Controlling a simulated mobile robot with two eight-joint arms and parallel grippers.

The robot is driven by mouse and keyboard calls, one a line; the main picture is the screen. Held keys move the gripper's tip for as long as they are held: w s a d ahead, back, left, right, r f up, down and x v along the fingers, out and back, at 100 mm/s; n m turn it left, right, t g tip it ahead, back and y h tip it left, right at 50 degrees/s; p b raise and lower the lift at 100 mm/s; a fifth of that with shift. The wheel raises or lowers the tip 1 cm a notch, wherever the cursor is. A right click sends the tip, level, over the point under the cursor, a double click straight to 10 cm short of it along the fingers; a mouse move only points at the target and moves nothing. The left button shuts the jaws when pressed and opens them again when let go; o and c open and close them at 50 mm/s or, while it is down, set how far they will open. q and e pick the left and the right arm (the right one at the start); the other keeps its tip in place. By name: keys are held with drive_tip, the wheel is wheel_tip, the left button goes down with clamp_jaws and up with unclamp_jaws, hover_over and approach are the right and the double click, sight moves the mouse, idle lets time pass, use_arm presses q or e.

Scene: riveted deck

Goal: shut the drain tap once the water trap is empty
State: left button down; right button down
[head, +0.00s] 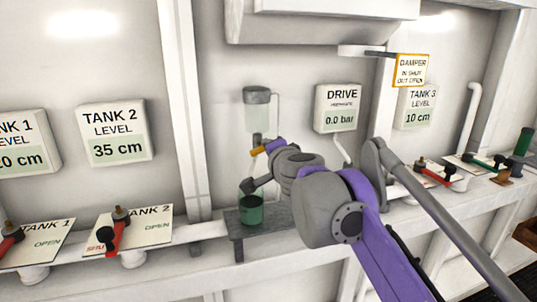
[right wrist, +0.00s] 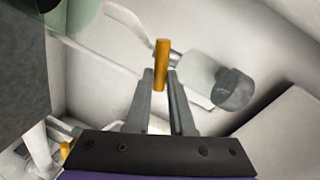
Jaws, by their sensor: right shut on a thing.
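The water trap (head: 257,118) is a clear bowl with a grey cap on the wall. No water line shows in it, but it is too small to tell for sure. In the right wrist view the trap (right wrist: 200,78) lies tilted behind the fingers. The drain tap's yellow handle (head: 257,152) is below the bowl; it also shows in the right wrist view (right wrist: 161,62). My right gripper (head: 268,148) is shut on this handle, its fingertips (right wrist: 161,82) at the handle's sides. The tap's body and outlet are mostly hidden by my arm. My left gripper is out of view.
A green cup (head: 251,212) stands on a small grey bench (head: 236,228) below the trap. A DRIVE gauge (head: 339,108) reads 0.0 bar. Tank 2's red-handled valve (head: 119,232) is at left; red (head: 434,172) and green (head: 484,160) handles are at right.

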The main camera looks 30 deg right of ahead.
drive_tip(key=shift+f+m+y+b, duration=0.1)
drive_tip(key=shift+m+y+b, duration=0.25)
drive_tip(key=shift+m, duration=0.45)
drive_tip(key=shift+d+m+p, duration=0.1)
drive_tip(key=shift+m+p, duration=0.35)
drive_tip(key=shift+m, duration=0.35)
drive_tip(key=shift+f, duration=0.1)
drive_tip(key=c, duration=0.8)
unclamp_jaws()
drive_tip(key=p+v, duration=0.1)
drive_tip(key=v, duration=1)
drive_tip(key=shift+d, duration=0.1)
